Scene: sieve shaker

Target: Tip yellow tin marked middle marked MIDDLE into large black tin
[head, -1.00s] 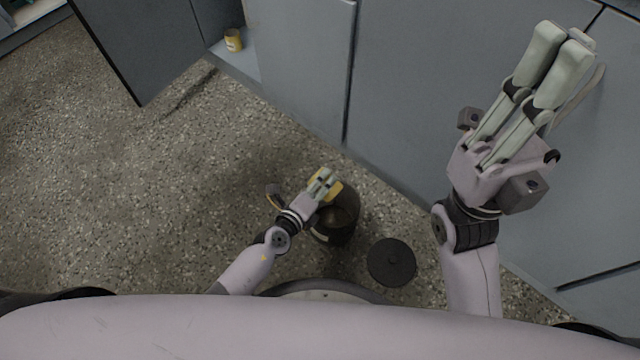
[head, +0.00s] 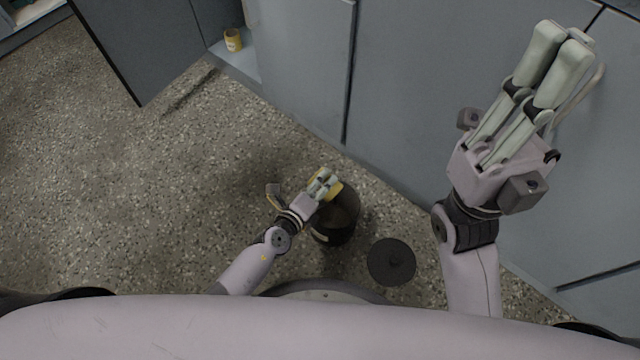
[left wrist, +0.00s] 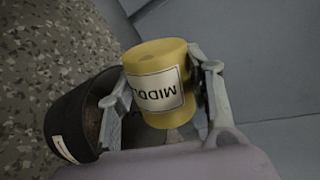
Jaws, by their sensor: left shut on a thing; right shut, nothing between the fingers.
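The yellow tin (left wrist: 157,60) has a white label reading MIDDLE, upside down in the left wrist view. My left gripper (head: 324,185) is shut on it and holds it over the edge of the large black tin (head: 342,222). The black tin also shows in the left wrist view (left wrist: 75,110), open, with a white label on its side. The yellow tin is mostly hidden by the fingers in the head view, and its mouth is not clearly seen. My right gripper (head: 560,55) is shut and empty, raised at the right.
A round black lid (head: 391,262) lies on the speckled floor right of the black tin. Another yellow tin (head: 233,40) stands on the low shelf of an open cabinet (head: 235,62). Grey cabinet fronts (head: 420,100) line the back. The floor to the left is clear.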

